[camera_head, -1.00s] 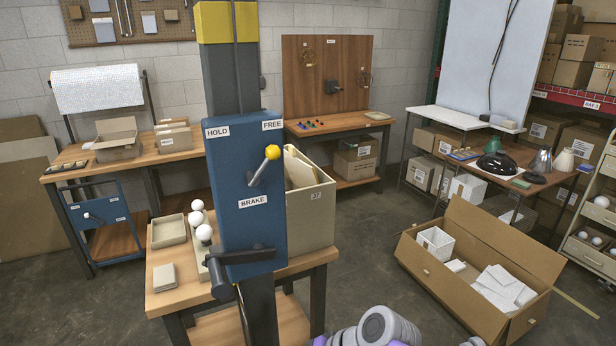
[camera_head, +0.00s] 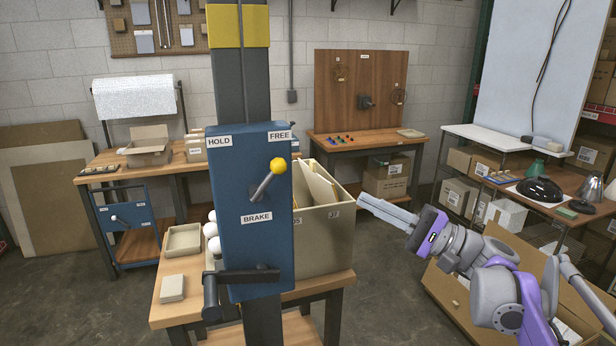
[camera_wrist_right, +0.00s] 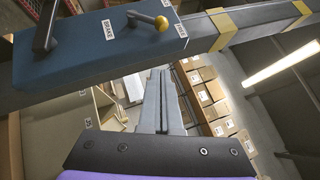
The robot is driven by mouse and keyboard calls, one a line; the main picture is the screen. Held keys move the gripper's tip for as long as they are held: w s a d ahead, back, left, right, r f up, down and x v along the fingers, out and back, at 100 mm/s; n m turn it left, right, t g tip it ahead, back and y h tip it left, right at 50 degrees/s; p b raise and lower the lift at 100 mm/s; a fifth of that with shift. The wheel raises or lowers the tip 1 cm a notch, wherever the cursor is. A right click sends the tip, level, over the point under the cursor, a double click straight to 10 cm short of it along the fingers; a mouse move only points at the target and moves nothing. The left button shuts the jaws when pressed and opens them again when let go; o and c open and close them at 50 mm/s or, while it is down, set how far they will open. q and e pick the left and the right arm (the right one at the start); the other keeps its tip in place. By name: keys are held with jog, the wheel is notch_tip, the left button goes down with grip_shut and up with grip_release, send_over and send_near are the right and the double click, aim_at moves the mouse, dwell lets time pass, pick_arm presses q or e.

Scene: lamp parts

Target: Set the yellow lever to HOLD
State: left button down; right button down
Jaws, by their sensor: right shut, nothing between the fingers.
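The brake lever (camera_head: 268,180) has a yellow ball knob and a metal arm, on a blue box (camera_head: 240,225) fixed to a dark post. Its knob points up and right, near the FREE label (camera_head: 279,136). The HOLD label (camera_head: 218,141) is at the box's upper left, BRAKE below the lever. My right gripper (camera_head: 362,204) is shut and empty, right of the box and apart from it. In the right wrist view its shut fingers (camera_wrist_right: 159,75) point past the box, and the yellow knob (camera_wrist_right: 162,23) shows above them. My left gripper is not in view.
A dark crank handle (camera_head: 240,282) sticks out at the box's bottom. A beige bin (camera_head: 325,240) stands on the wooden table behind the box, close to my right gripper. White bulbs (camera_head: 212,230) and a tray lie on the left. An open cardboard box lies behind my right arm.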

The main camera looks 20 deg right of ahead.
aim_at(266, 182)
jog(key=shift+a, duration=0.1)
jog(key=s+a+p+x, duration=0.1)
jog(key=s+x, duration=0.1)
jog(key=x, duration=1)
jog(key=shift+a+r, duration=0.5)
jog(key=shift+w, duration=0.15)
